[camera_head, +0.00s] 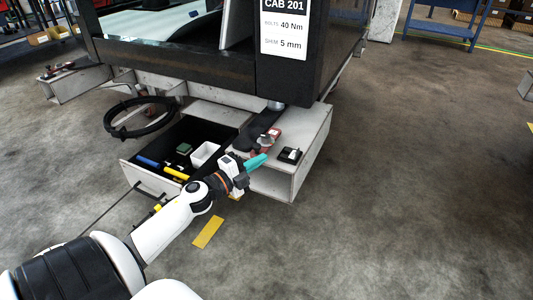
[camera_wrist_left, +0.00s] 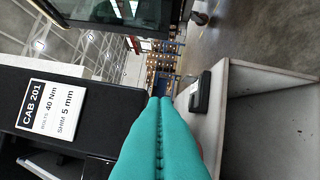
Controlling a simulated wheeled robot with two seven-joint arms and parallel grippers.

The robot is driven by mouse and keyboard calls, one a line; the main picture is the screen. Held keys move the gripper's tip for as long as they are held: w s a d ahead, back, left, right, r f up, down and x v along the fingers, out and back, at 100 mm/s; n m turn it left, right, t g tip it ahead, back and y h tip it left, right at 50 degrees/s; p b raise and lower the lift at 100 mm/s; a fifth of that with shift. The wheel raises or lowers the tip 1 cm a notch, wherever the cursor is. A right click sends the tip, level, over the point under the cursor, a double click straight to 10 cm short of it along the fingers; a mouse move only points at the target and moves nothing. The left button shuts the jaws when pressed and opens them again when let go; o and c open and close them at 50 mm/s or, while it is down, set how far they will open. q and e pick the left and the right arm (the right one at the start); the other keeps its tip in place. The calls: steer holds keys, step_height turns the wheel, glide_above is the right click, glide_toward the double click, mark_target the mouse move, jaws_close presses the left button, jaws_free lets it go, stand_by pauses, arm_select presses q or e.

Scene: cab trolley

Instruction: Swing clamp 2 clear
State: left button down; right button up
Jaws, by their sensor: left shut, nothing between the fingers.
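A red and grey clamp-like part (camera_head: 268,140) sits on the grey corner bracket (camera_head: 312,140) under the cab; I cannot read a number on it. A similar red part (camera_head: 57,68) shows on the far left bracket. My left gripper (camera_head: 256,161) has teal fingers, shut and empty, just in front of the near red part and apart from the bracket top as far as I can tell. In the left wrist view the shut fingers (camera_wrist_left: 160,130) point along the cab's dark side, and the red part is not seen there. My right gripper is not in view.
A small black box (camera_head: 290,154) stands on the bracket; it also shows in the left wrist view (camera_wrist_left: 200,92). An open drawer (camera_head: 150,183) holds blue and yellow tools and a white bin. A coiled black hose (camera_head: 140,131) hangs beside it.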

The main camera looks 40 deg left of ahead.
arm_select(q)
steer(key=s+a+p, duration=0.1)
steer(key=s+a, duration=0.1)
steer(key=s, duration=0.4)
steer(key=shift+s+f, duration=0.2)
steer(key=shift+f, duration=0.05)
